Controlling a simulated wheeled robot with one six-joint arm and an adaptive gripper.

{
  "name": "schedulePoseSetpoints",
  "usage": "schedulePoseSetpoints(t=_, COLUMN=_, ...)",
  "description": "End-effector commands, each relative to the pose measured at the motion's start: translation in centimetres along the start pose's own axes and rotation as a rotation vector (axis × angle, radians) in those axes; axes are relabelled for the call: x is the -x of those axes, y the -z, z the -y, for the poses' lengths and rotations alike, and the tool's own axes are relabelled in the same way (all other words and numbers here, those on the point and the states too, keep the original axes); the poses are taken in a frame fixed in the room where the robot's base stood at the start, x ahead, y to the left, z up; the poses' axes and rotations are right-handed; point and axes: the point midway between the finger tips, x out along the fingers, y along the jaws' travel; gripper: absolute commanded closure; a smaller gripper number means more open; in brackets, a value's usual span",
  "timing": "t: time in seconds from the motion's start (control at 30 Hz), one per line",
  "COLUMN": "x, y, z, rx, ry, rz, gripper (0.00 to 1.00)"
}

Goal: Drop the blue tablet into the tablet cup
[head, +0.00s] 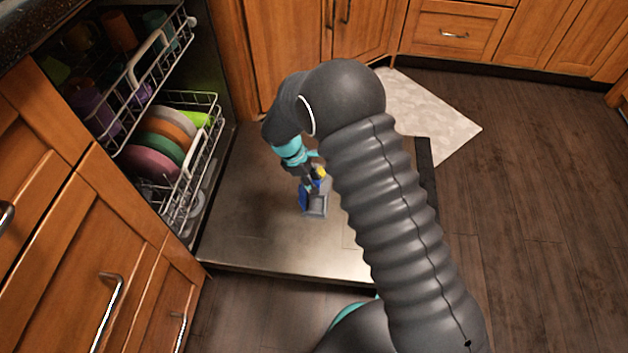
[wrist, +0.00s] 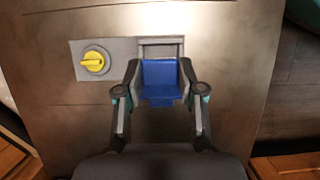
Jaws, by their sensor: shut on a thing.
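The blue tablet (wrist: 165,80) is between the two fingers of my gripper (wrist: 160,88), which is shut on it. The tablet cup (wrist: 161,44) is a grey recess in the dispenser on the open dishwasher door. In the wrist view its upper part shows just beyond the tablet, which hides the rest. I cannot tell the height of the tablet over the cup. In the head view my gripper (head: 308,186) is low over the door, with blue (head: 304,198) showing beside the grey dispenser (head: 318,207).
A yellow round knob (wrist: 93,61) is left of the cup in the wrist view. The metal dishwasher door (head: 260,235) lies open and flat around it. Dish racks with plates (head: 165,140) stand at the left. A pale mat (head: 425,110) lies on the floor beyond.

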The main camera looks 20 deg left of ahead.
Motion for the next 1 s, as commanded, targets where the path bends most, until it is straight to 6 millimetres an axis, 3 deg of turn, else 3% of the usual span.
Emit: schedulePoseSetpoints(t=1.0, x=-7.3, y=3.0, z=0.0, rx=-0.002, ry=0.000, rz=0.000, gripper=0.80)
